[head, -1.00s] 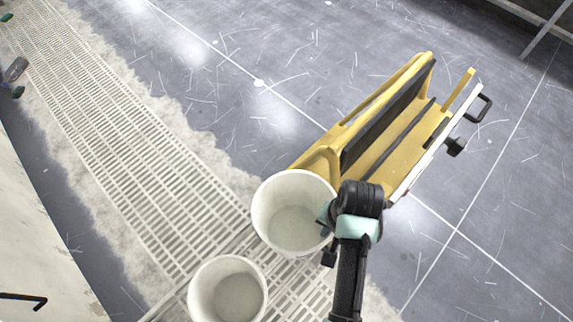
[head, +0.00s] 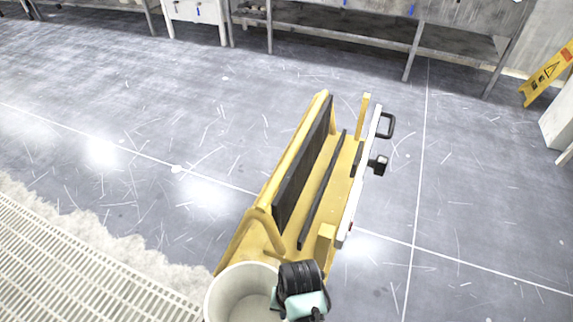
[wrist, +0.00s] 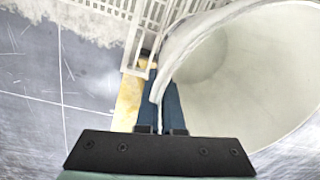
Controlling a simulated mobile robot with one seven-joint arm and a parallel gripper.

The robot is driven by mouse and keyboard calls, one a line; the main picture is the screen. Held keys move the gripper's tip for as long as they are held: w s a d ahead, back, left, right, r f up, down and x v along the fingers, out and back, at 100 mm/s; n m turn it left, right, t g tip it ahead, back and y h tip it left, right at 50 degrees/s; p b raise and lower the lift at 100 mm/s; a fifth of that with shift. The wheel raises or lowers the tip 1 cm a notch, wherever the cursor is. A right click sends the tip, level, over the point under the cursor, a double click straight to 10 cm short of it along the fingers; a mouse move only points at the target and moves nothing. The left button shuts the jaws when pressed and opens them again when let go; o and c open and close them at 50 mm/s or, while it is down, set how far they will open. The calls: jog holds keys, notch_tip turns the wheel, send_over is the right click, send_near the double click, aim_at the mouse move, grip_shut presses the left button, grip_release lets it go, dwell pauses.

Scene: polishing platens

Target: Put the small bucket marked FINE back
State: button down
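A white bucket (head: 232,300) is at the bottom of the head view, partly cut off by the picture edge. It fills the right of the wrist view (wrist: 245,85), open mouth towards the camera, and looks empty. No FINE marking shows on it. My gripper's fingers (wrist: 162,105) are closed on its rim, one on each side of the wall. In the head view my gripper is at the bucket's right side and its fingertips are hidden. I cannot tell whether the bucket hangs or rests on something.
A yellow frame with black panels (head: 268,215) stands just beyond the bucket. Pale floor grating (head: 70,270) lies at lower left. Open scratched grey floor (head: 150,110) spreads left. A long metal table (head: 375,35) stands at the back, a yellow sign (head: 545,78) at far right.

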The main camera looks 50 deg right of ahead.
notch_tip(320, 180, down, 4)
jog(key=shift+r+b, duration=0.25)
jog(key=shift+b, duration=0.45)
jog(key=c, duration=1.1)
grip_release()
jog(key=shift+f, duration=0.15)
jog(key=shift+o, duration=0.2)
notch_tip(320, 180, up, 12)
jog(key=p, duration=0.4)
jog(key=shift+s+d+p, duration=0.3)
jog(key=shift+s+p, duration=0.1)
